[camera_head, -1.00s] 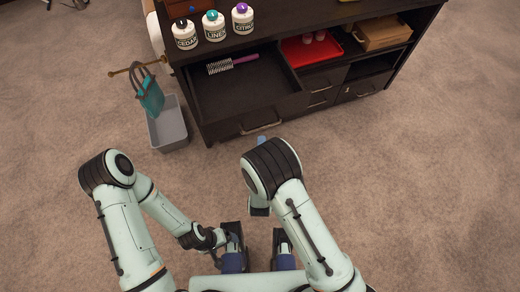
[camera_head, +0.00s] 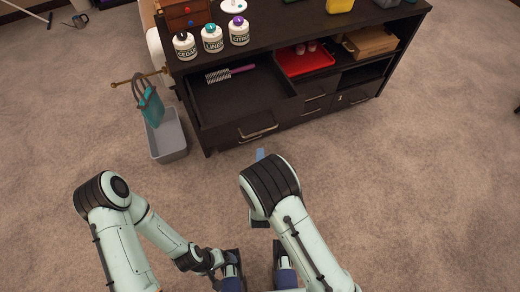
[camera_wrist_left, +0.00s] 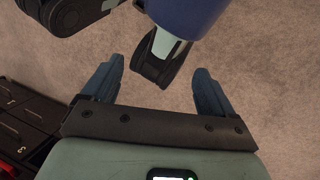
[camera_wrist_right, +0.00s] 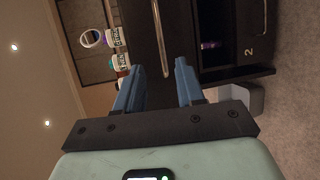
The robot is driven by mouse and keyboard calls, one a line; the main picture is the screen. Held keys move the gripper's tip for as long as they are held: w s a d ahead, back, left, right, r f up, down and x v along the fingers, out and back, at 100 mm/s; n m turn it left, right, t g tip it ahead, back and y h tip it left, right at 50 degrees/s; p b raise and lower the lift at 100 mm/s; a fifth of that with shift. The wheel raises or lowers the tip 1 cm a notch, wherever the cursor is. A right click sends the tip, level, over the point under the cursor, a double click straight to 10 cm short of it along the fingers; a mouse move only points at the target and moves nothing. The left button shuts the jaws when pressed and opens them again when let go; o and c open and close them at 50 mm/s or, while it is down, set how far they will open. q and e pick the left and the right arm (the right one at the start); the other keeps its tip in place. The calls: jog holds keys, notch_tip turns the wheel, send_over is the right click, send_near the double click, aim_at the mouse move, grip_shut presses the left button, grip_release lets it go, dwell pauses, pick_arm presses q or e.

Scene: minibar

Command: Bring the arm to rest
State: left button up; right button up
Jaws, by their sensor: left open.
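My left arm (camera_head: 118,238) is folded low at the left of the head view, its forearm bent back towards my base. In the left wrist view my left gripper (camera_wrist_left: 158,72) is open and empty over carpet, with parts of my own body beyond the fingers. My right arm (camera_head: 300,240) reaches forward in the head view and hides most of its gripper; only a blue fingertip (camera_head: 260,154) shows past the elbow. In the right wrist view my right gripper (camera_wrist_right: 158,68) has its fingers apart, nothing between them, facing the dark cabinet.
The dark cabinet (camera_head: 285,135) stands ahead with a drawer (camera_head: 225,103) pulled out, holding a hairbrush (camera_head: 232,73). Several items, including three labelled bottles (camera_head: 212,40), stand on top.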

jog(key=s+d+f+m+g+p, duration=0.6)
jog(key=s+d+f+m+g, duration=0.4)
jog(key=s, duration=0.3)
jog(key=s+a+r+m+g+y+p, duration=0.2)
jog(key=s+m+g+y+p, duration=0.2)
jog(key=s+m+g, duration=0.3)
jog(key=s+m+y, duration=0.1)
jog(key=s+m, duration=0.3)
jog(key=s, duration=0.5)
jog(key=shift+s+r+m+p, duration=0.15)
jog(key=shift+m+p, duration=0.15)
jog(key=shift+m, duration=0.1)
